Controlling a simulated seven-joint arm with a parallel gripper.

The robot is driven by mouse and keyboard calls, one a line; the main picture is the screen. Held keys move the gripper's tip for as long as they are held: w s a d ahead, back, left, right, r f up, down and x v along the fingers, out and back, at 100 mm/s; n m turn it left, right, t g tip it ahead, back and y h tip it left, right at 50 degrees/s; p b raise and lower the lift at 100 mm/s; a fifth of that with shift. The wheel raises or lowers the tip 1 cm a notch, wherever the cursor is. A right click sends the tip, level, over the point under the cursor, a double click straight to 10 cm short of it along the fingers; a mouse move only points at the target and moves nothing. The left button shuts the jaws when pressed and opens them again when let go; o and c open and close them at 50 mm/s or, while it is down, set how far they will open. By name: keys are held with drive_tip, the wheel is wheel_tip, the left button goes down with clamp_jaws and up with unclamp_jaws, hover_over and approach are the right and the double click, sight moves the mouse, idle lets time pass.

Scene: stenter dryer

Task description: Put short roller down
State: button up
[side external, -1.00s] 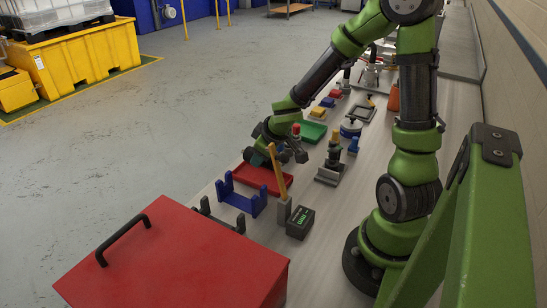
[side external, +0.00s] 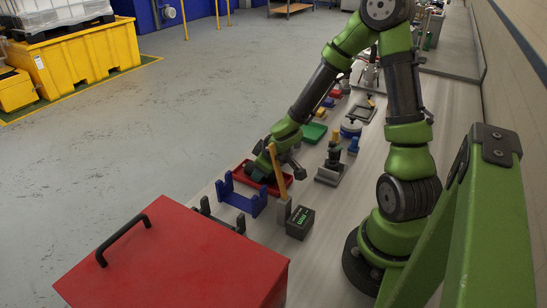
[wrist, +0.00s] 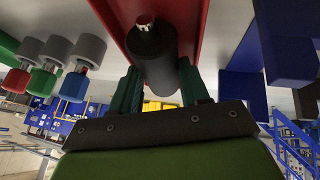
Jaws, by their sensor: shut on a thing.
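My gripper (wrist: 160,92) has its green fingers closed on a dark, short roller (wrist: 152,48), which lies between and beyond the fingertips in the wrist view. The red tray (wrist: 192,22) fills the background behind the roller. In the side external view my gripper (side external: 259,176) is low at the red tray (side external: 287,181), over its left part. I cannot tell whether the roller touches the tray floor.
A green tray (side external: 314,132) lies beyond.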

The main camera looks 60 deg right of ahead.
drive_tip(key=shift+f, duration=0.2)
drive_tip(key=o, duration=1)
drive_tip(key=shift+s+r, duration=0.1)
drive_tip(key=shift+r, duration=0.4)
drive_tip(key=shift+v, duration=2.45)
